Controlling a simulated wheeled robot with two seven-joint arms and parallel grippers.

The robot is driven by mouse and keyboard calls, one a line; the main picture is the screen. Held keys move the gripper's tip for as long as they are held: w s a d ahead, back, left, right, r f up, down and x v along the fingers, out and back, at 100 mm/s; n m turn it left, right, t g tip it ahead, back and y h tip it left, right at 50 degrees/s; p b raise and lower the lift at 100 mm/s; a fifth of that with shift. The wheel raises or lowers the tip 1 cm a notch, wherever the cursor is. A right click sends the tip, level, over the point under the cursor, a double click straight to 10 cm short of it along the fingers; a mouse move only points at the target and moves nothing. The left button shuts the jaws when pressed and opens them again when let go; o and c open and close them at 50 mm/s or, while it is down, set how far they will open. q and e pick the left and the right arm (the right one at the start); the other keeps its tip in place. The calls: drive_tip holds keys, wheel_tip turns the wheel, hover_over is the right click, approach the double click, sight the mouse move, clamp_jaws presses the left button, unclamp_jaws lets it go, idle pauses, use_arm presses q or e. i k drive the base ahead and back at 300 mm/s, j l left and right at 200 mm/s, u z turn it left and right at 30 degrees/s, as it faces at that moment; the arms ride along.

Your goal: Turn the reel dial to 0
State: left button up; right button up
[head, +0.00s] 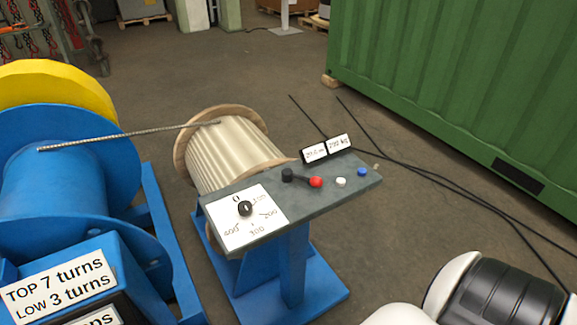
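The reel dial (245,208) is a round black knob on a white scale plate (235,236), at the left end of a grey control panel (305,207). The plate is marked 0 at the top, then 100, 200, 300 and 400 clockwise around the knob. A small pale mark shows on the knob, but it is too small to tell which number it points to. Neither gripper is in view. Nothing touches the dial. A white and black part of my own body shows at the bottom right.
Behind stands a pale drum (235,155). A blue reel (60,190) stands left, a green container (460,80) right.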

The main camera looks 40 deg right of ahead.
sight(244, 207)
drive_tip(key=z, duration=1)
